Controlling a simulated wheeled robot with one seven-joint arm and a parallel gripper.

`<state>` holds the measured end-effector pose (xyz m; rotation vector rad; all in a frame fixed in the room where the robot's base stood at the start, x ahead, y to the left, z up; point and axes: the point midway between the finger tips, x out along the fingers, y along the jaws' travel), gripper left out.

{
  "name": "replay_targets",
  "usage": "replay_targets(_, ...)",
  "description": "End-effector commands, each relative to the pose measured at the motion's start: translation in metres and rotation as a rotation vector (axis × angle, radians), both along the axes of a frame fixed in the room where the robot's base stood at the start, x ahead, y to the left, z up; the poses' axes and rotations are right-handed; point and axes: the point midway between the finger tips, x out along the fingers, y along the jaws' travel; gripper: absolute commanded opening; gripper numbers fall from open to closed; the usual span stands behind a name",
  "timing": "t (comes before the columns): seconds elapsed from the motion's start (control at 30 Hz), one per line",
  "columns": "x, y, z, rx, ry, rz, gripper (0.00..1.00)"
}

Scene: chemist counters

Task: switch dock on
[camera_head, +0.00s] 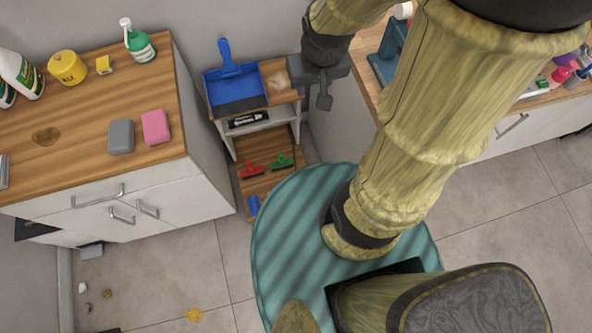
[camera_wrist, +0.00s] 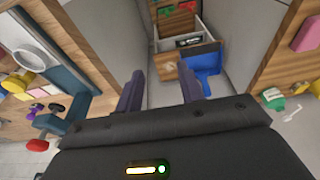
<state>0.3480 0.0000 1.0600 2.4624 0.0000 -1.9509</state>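I cannot tell for sure which thing is the dock. A blue-grey stand-like object (camera_head: 388,52) is on the right counter, partly hidden by my arm. In the wrist view, a blue-grey object (camera_wrist: 72,122) lies at the left, with a red knob-like piece (camera_wrist: 57,107) beside it. I see no clear switch or lit lamp on either. My gripper (camera_head: 322,86) hangs over the gap between the two counters, left of the right counter's edge. In the wrist view my gripper (camera_wrist: 163,88) has its two dark fingers well apart, with nothing between them.
A low wooden shelf (camera_head: 278,82) stands in the gap, holding a blue dustpan (camera_head: 235,88). The left counter (camera_head: 85,100) carries a green-and-white bottle (camera_head: 139,42), a yellow tub (camera_head: 67,67), a grey sponge (camera_head: 120,136) and a pink sponge (camera_head: 155,126). Small litter lies on the floor.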

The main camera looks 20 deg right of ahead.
Motion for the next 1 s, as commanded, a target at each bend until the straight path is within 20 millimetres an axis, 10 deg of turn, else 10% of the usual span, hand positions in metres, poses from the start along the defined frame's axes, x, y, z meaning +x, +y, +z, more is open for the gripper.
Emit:
replay_targets(0.37, 0.005, 0.001, -0.020, 0.016, 0.009, -0.032, 0.38)
replay_targets(1.0, 0.065, 0.012, -0.241, 0.169, 0.135, -0.513, 0.38)
